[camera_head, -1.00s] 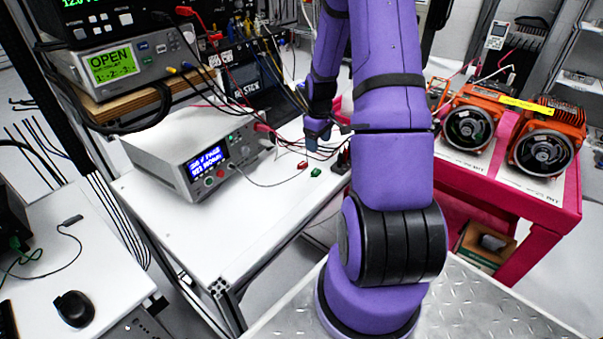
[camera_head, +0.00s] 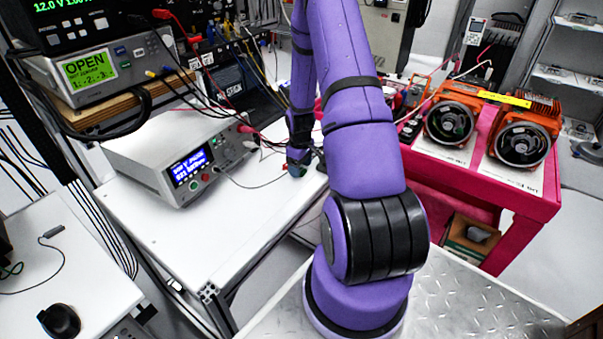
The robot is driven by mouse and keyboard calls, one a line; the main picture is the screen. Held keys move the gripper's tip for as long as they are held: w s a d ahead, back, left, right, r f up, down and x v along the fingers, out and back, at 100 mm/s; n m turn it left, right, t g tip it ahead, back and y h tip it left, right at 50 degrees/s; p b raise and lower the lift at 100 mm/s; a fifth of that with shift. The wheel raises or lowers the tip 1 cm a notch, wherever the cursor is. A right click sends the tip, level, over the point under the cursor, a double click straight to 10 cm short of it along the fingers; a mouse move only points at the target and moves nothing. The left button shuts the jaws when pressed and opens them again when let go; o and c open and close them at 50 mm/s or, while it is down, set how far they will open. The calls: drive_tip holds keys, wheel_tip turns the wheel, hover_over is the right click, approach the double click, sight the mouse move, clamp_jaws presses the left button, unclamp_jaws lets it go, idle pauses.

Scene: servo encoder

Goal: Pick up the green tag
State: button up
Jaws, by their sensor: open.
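The small green tag (camera_head: 296,172) lies on the white bench top, near its right edge, in the head view. My gripper (camera_head: 298,163) has its fingertips down at the tag and covers part of it. I cannot tell whether the fingers touch the tag. The fingers are open, though the gap between them is too small to see clearly. A small red tag (camera_head: 284,166) lies just left of the green one, partly hidden by my gripper.
A grey instrument with a blue display (camera_head: 190,165) stands left on the white bench (camera_head: 215,235). Thin leads run across the bench behind my gripper. A pink cart (camera_head: 520,200) with orange motor units (camera_head: 450,122) stands to the right. The bench front is clear.

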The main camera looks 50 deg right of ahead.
drive_tip(key=shift+f, duration=0.6)
drive_tip(key=c, duration=1)
drive_tip(key=shift+r, duration=0.1)
